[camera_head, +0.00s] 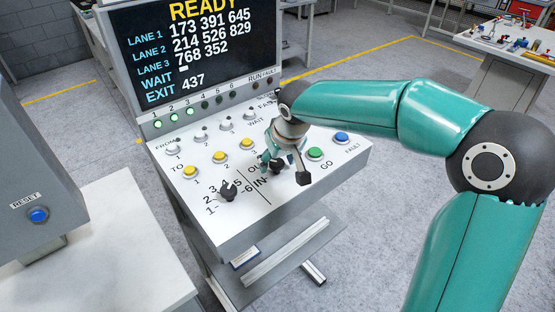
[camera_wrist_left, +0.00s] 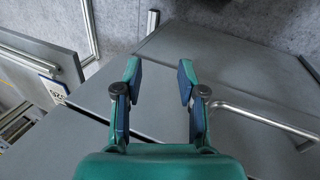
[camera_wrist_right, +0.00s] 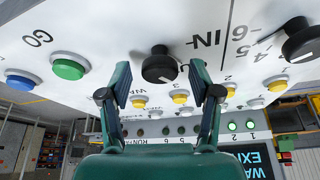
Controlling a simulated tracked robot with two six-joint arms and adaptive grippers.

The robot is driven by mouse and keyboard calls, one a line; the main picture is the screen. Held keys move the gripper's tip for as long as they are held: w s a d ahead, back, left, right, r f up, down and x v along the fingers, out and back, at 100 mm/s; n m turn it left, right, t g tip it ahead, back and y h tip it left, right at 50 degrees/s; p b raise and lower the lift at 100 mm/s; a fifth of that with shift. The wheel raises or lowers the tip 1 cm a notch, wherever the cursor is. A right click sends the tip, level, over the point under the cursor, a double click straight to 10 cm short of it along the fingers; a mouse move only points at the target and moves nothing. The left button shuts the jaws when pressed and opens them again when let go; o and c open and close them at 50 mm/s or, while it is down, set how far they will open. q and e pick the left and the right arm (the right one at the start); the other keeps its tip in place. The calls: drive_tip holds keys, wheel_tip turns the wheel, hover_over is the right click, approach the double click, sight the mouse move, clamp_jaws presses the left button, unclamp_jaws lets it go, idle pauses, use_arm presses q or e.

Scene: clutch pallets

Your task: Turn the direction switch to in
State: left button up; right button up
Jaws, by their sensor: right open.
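The direction switch is a black knob beside the OUT and IN labels on the sloped white panel. In the head view the knob (camera_head: 277,164) is partly hidden by my right gripper (camera_head: 284,168). In the right wrist view the knob (camera_wrist_right: 158,64) shows just beyond and between the fingertips of my open right gripper (camera_wrist_right: 160,76). A small white mark is on its lower side there, away from the IN label (camera_wrist_right: 205,40). I cannot tell whether the fingers touch it. My left gripper (camera_wrist_left: 160,80) is open and empty in the left wrist view.
The selector knob numbered 1 to 6 (camera_head: 228,190) is left of the switch. Yellow buttons (camera_head: 219,157) sit behind; the green GO button (camera_head: 315,153) and blue FAULT button (camera_head: 341,137) are to the right. The screen (camera_head: 197,45) reads READY. A RESET box (camera_head: 35,190) stands left.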

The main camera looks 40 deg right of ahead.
drive_tip(key=shift+c, duration=0.2)
drive_tip(key=c, duration=1.1)
drive_tip(key=shift+n, duration=0.4)
drive_tip(key=shift+d+n+y+p, duration=0.15)
drive_tip(key=shift+n+y+p, duration=0.35)
drive_tip(key=shift+n, duration=0.4)
drive_tip(key=n+y, duration=0.1)
drive_tip(key=n, duration=0.1)
drive_tip(key=shift+n, duration=0.3)
drive_tip(key=n+y, duration=0.1)
drive_tip(key=n, duration=0.2)
drive_tip(key=shift+w+d+n+g, duration=0.1)
drive_tip(key=shift+n+g, duration=0.2)
drive_tip(key=shift+g, duration=0.1)
drive_tip(key=shift+d+n+g+y, duration=0.1)
drive_tip(key=shift+n+g+y, duration=0.4)
drive_tip(key=shift+n, duration=1.1)
